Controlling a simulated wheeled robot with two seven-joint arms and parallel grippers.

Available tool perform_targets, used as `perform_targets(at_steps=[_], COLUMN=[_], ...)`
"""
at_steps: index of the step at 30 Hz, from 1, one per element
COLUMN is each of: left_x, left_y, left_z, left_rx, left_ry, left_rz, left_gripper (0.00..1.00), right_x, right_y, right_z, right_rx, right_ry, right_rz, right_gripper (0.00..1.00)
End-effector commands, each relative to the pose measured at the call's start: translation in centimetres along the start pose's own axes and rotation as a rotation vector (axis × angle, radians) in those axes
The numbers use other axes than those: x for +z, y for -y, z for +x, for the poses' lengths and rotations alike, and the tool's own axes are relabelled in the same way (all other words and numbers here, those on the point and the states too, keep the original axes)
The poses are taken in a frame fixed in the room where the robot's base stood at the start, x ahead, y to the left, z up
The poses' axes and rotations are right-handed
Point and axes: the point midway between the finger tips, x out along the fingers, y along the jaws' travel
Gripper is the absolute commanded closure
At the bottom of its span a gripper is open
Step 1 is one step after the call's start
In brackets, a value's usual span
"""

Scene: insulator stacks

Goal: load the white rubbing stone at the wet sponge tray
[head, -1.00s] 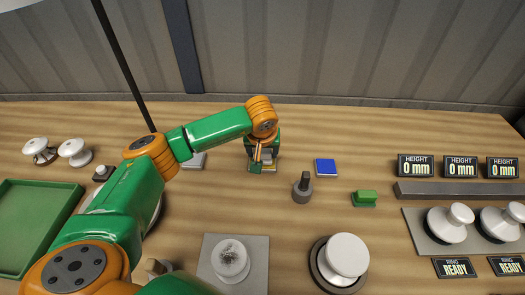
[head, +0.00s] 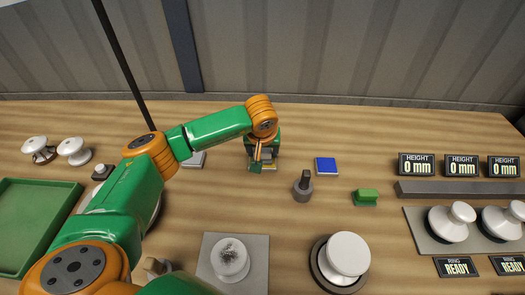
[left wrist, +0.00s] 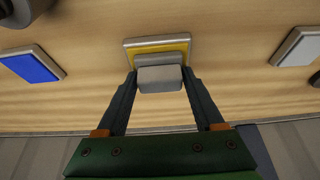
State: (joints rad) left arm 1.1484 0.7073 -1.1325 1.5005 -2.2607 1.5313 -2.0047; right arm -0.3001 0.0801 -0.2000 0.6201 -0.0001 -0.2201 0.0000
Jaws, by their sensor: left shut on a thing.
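The white rubbing stone (left wrist: 160,79) is a pale grey-white block between the fingertips of my left gripper (left wrist: 158,84) in the left wrist view. The gripper is shut on it. The wet sponge tray (left wrist: 128,53) is a pale tray with a yellow sponge, right by the stone and partly hidden behind it. I cannot tell whether the stone touches the sponge. In the head view my left gripper (head: 262,155) points down at the tray (head: 268,168), and the fingers hide most of the stone. My right gripper is not in view.
A blue pad (head: 326,166) and a dark grey post (head: 303,187) stand right of the tray, with a green block (head: 365,198) farther right. A pale pad (head: 195,160) lies to the left. White insulators (head: 348,255) stand around the table.

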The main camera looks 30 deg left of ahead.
Motion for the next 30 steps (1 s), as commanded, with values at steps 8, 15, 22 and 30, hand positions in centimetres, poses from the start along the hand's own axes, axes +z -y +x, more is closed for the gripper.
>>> perform_targets(at_steps=[8,15,22,30], left_x=[0.1,-0.1,-1.2,-2.4], left_y=[0.0,0.0,0.0,0.0], left_z=[0.1,-0.5,-3.1,-5.9], left_rx=[-0.001,-0.001,-0.001,0.000], left_ry=[0.004,0.005,0.003,0.002], left_rz=[0.001,0.001,0.001,0.000], left_gripper=[0.75,0.75,0.75,0.75], right_x=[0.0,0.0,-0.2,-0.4], right_y=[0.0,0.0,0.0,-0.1], right_z=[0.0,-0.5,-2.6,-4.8], right_rx=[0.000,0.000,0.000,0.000], right_ry=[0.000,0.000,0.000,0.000], right_rz=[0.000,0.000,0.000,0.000], right_gripper=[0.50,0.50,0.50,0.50])
